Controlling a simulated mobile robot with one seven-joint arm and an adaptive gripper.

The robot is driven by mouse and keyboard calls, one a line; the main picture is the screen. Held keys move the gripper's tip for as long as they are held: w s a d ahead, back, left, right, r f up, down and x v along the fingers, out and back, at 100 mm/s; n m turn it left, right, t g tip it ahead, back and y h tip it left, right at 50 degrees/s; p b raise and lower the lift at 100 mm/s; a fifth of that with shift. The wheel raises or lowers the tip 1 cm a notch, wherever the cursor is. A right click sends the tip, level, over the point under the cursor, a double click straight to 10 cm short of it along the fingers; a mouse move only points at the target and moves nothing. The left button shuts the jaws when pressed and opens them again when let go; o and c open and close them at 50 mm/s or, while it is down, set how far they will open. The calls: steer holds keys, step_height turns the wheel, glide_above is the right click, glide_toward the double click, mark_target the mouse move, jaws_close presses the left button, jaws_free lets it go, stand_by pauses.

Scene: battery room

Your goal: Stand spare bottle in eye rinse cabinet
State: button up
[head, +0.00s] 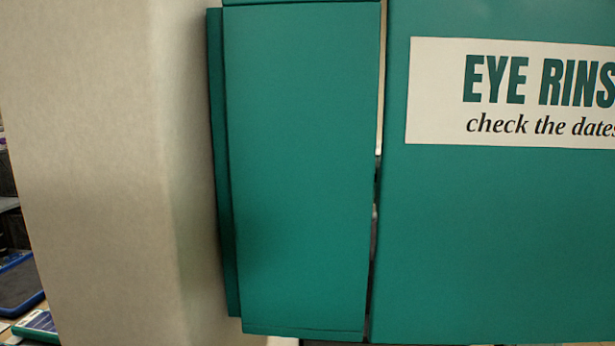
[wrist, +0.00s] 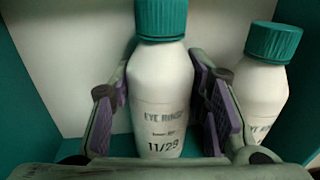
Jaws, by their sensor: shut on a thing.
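The eye rinse cabinet (head: 300,180) is green. Its door (head: 490,240) carries a white sign with "EYE RINS" and "check the dates" in view, and stands open a little way from the body. In the wrist view, my gripper (wrist: 160,112) is shut on a white bottle (wrist: 158,80) with a green cap and a label marked 11/29. The bottle is upright between the purple finger pads. The green cabinet side wall (wrist: 25,110) and pale back (wrist: 75,50) surround it. The bottle's base is hidden, so I cannot tell whether it touches the shelf. My gripper is hidden in the head view.
A second white bottle (wrist: 262,95) with a green cap stands close to the right of my gripper's right finger. In the head view, a beige pillar or wall (head: 100,180) is left of the cabinet. A blue-edged tray (head: 18,285) lies at far lower left.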

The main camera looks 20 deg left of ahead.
steer(key=shift+f, duration=0.5)
steer(key=shift+f, duration=0.1)
steer(key=shift+f, duration=0.15)
steer(key=o, duration=1.4)
steer(key=shift+r, duration=0.3)
steer(key=w+d+b, duration=0.1)
steer(key=d+b, duration=0.1)
steer(key=d, duration=1)
steer(key=shift+w, duration=0.2)
